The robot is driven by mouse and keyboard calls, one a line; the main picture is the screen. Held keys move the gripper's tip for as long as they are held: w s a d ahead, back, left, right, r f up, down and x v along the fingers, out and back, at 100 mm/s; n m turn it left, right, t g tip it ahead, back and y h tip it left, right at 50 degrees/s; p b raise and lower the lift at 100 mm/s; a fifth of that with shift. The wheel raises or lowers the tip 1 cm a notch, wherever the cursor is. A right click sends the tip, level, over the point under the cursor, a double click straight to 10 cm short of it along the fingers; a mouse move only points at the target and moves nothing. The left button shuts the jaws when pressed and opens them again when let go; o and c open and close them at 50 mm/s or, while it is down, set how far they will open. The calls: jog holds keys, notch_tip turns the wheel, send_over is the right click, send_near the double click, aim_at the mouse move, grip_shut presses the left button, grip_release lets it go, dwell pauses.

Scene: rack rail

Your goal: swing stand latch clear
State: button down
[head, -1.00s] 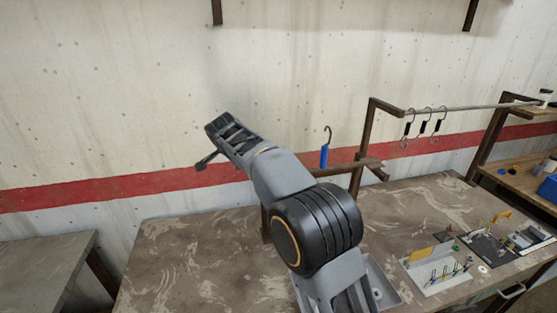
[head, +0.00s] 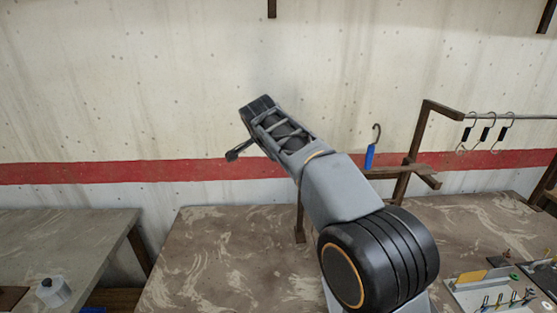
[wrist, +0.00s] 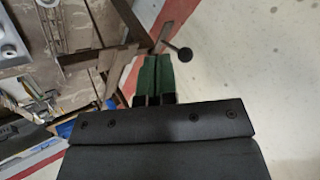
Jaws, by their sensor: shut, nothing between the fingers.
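A dark lever with a round black knob, which looks like the stand latch (wrist: 183,54), shows just past my fingertips in the wrist view. In the head view the knob (head: 232,155) sticks out to the left of my forearm. The brown stand (head: 410,165) holds a blue-handled hook (head: 370,157); part of it is hidden behind my arm. My gripper (wrist: 152,58) has its green fingers together and empty, beside the lever. I cannot tell whether they touch it. In the head view the fingers are hidden by my wrist.
The mottled table (head: 220,250) is bare on its left. A white tray with small tools (head: 490,293) is at right. Several hooks (head: 485,130) hang from a metal rail. Another table (head: 60,235) with a bottle (head: 53,291) stands at left.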

jog(key=v, duration=0.3)
jog(key=a+v, duration=0.1)
jog(key=v, duration=0.1)
jog(key=shift+a+r, duration=0.15)
jog(key=shift+r, duration=0.3)
jog(key=shift+w, duration=0.1)
